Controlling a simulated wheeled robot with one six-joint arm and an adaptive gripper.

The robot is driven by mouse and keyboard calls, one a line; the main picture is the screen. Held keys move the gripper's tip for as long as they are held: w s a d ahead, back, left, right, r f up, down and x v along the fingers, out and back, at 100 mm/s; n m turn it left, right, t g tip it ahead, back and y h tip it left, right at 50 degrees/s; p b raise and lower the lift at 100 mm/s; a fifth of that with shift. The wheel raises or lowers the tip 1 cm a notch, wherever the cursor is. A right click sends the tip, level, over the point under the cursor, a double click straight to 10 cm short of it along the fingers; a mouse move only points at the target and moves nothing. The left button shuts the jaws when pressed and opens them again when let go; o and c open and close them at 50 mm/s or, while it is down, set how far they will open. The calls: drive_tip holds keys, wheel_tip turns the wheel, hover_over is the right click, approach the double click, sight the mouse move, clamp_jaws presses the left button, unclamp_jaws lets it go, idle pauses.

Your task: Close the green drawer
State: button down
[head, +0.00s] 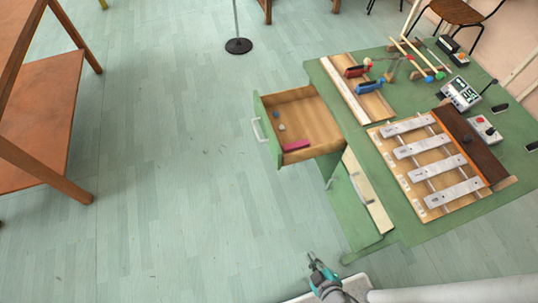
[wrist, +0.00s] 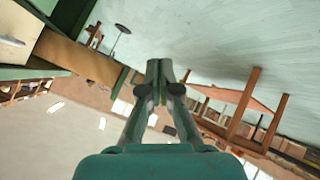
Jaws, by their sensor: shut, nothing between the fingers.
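The green drawer (head: 265,130) sticks out from the left side of the green table (head: 345,110) in the head view. It is pulled well open, with its wooden inside showing and a pale bar handle (head: 255,129) on its green front. A magenta block (head: 296,145) and a few small round things lie in it. My gripper (head: 312,258) is at the bottom of the head view, below the drawer in the picture and apart from it. In the wrist view my gripper (wrist: 160,76) has its fingers together with nothing between them.
Metal bars on a wooden frame (head: 412,180), red and blue tools (head: 367,86), mallets and small devices cover the tabletop. A second green front (head: 360,215) with a handle is below the drawer. A wooden shelf unit (head: 45,110) stands far left.

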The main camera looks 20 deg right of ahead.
drive_tip(key=w+a+f+n+h, duration=0.1)
drive_tip(key=w+f+n+h, duration=0.15)
drive_tip(key=w, duration=0.65)
drive_tip(key=w+a+f+n+h, duration=0.1)
drive_tip(key=w+f+h, duration=0.25)
drive_tip(key=w, duration=0.55)
drive_tip(key=w+a+r+m+t+h, duration=0.1)
drive_tip(key=w+a+r+t+h, duration=0.35)
drive_tip(key=w+a+r, duration=0.75)
drive_tip(key=g+h, duration=0.2)
approach(274, 148)
drive_tip(key=w+a+x, duration=0.1)
drive_tip(key=x, duration=0.4)
drive_tip(key=shift+w+d+f, duration=0.1)
drive_tip(key=shift+d+f, duration=0.1)
drive_tip(key=shift+d, duration=0.75)
